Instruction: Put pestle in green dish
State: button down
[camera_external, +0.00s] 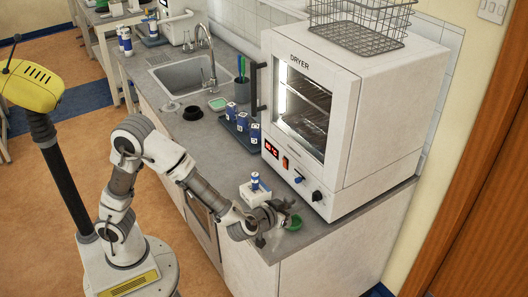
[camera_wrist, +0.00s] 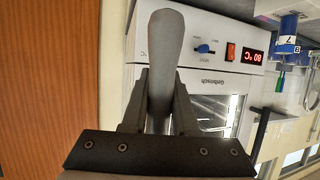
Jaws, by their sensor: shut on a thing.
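My gripper (camera_external: 270,217) is above the front end of the counter, low near the dryer. In the wrist view its two fingers (camera_wrist: 160,105) are shut on a grey, rounded pestle (camera_wrist: 164,45), which sticks out beyond the fingertips. In the external view the pestle is hard to tell from the gripper. A small round green dish (camera_external: 295,222) is on the counter just right of my gripper and partly hidden by it. The wrist view does not clearly show this dish.
A white dryer (camera_external: 345,150) stands close behind my gripper. A blue-and-white bottle (camera_external: 255,181) is in a white block (camera_external: 249,195) to the left. The counter's front edge is near.

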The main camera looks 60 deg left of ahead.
jog(key=w+a+f+b, duration=0.1)
jog(key=w+a+f, duration=0.1)
jog(key=w+a+f+b, duration=0.1)
jog(key=w+a+f, duration=0.1)
jog(key=w, duration=0.1)
jog(key=w+a+f+b, duration=0.1)
jog(key=w+a+f, duration=0.2)
jog(key=shift+w+f, duration=0.1)
jog(key=shift+w, duration=0.05)
jog(key=shift+f+b, duration=0.95)
jog(key=shift+f, duration=1)
jog(key=shift+f, duration=0.1)
jog(key=shift+f, duration=0.15)
jog(key=c, duration=0.7)
grip_release()
